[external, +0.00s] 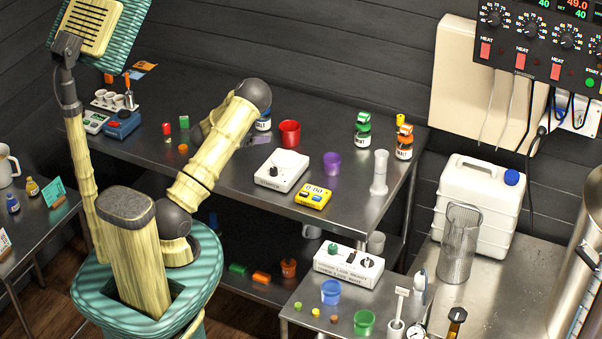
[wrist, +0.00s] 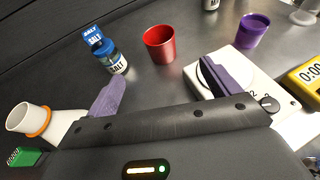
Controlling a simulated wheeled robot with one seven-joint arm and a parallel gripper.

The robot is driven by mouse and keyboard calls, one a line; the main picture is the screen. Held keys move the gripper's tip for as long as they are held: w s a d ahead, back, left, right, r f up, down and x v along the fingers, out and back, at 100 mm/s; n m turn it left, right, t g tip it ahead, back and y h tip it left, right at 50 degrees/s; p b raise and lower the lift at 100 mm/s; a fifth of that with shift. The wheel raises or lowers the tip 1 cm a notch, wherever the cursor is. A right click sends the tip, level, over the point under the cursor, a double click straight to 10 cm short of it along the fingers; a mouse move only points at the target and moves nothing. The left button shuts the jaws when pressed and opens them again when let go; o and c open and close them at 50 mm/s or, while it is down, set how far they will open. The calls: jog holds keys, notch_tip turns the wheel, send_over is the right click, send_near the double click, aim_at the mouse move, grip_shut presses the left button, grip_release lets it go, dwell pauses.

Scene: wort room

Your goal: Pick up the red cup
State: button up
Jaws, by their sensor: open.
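The red cup (external: 290,133) stands upright on the dark metal table, right of my arm in the external view. In the wrist view the red cup (wrist: 160,44) is upright at upper centre, beyond the gap between my fingers. My gripper (wrist: 160,88) is open, with its two purple fingers spread wide and nothing between them. In the external view my gripper (external: 256,140) is mostly hidden behind my arm, with a purple finger showing left of the cup. The gripper and the cup are apart.
A blue salt jar (wrist: 109,52) stands left of the cup. A purple cup (wrist: 252,30) and a yellow timer (wrist: 307,76) are further right. A white cylinder (wrist: 45,122) lies near my left finger.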

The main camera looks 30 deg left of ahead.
jog(key=shift+w, duration=0.1)
jog(key=p, duration=0.4)
send_near(297, 127)
jog(key=shift+w+d+f, duration=0.15)
jog(key=shift+w+f, duration=0.4)
jog(key=shift+w, duration=0.05)
jog(key=shift+w+d+p, duration=0.25)
jog(key=shift+w+p, duration=0.15)
jog(key=shift+w, duration=0.3)
jog(key=shift+p+x, duration=0.65)
jog(key=shift+x, duration=1.3)
jog(key=shift+s+f, duration=0.1)
jog(key=c, duration=1.1)
